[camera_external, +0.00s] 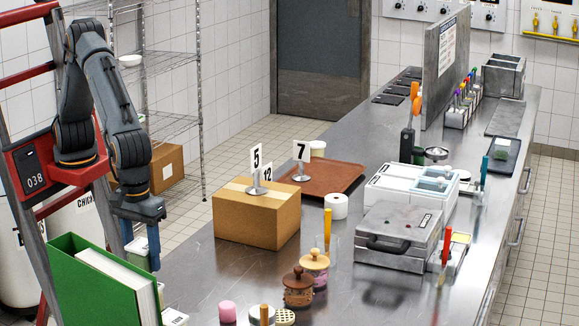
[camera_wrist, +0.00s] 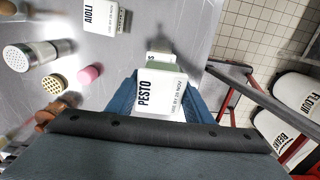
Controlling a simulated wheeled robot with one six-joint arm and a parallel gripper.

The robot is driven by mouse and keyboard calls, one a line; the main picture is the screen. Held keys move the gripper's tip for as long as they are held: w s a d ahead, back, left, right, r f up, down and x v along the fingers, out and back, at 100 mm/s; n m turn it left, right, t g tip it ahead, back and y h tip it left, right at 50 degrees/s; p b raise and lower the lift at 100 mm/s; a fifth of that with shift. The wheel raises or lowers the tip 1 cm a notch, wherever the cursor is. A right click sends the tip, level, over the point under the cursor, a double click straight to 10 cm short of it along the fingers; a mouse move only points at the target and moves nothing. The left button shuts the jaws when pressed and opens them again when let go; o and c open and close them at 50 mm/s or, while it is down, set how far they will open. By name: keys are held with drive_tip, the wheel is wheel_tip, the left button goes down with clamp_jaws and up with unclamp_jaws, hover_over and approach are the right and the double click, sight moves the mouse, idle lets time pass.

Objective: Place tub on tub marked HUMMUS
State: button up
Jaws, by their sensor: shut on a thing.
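My gripper (camera_external: 150,247) is shut on a white tub labelled PESTO (camera_wrist: 160,97), with its blue fingers on either side of it in the wrist view. Just beyond the PESTO tub, another tub (camera_wrist: 158,58) shows only a strip of its label ending in "S"; the rest is hidden, so the full name cannot be read. A tub marked AIOLI (camera_wrist: 104,17) stands farther off at the upper left of the wrist view. In the external view the held tub (camera_external: 141,260) is partly hidden by the green binder, and a low white tub (camera_external: 174,318) shows at the bottom edge.
A green binder (camera_external: 75,262) stands in front of my gripper in the external view. A pink cylinder (camera_wrist: 90,73) and a metal shaker (camera_wrist: 32,55) are left of the tubs. A cardboard box (camera_external: 256,222) stands farther back. Bare steel counter lies between.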

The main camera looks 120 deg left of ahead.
sight(145, 268)
drive_tip(key=shift+f+p, duration=0.6)
drive_tip(key=shift+f, duration=1.35)
drive_tip(key=shift+f, duration=0.1)
drive_tip(key=o, duration=1.2)
